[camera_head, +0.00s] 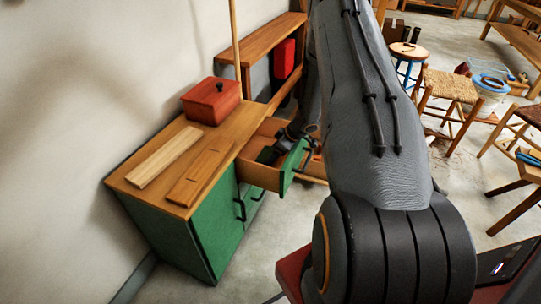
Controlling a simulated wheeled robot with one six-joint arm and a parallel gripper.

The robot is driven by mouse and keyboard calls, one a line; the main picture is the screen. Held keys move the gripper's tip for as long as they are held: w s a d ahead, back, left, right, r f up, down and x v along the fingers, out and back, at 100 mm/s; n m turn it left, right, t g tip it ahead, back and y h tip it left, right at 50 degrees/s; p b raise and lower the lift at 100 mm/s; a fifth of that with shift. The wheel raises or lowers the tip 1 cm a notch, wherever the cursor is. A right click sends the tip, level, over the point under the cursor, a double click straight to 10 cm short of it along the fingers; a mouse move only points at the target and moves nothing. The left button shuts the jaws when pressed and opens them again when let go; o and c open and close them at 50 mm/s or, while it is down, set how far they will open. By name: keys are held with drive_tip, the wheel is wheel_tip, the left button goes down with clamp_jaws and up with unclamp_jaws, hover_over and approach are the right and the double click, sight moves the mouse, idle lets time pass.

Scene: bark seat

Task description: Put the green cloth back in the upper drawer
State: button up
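The upper drawer (258,174) of the green cabinet (215,225) is pulled open. Its wooden side and green front panel show in the middle of the view. My gripper (268,155) is a small dark shape at the open drawer, over or partly inside it. Its fingertips are too small and dark to tell whether they are open or shut, or whether they hold anything. I cannot make out the green cloth. The drawer's inside is mostly hidden by its side and my gripper.
A red box (211,101) with a black knob and two wooden boards (165,157) lie on the cabinet top. A wooden shelf unit (262,42) stands behind. Stools, including a woven one (450,86), stand at the right. My arm blocks the centre right.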

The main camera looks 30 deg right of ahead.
drive_tip(key=shift+f, duration=0.1)
drive_tip(key=o, duration=0.9)
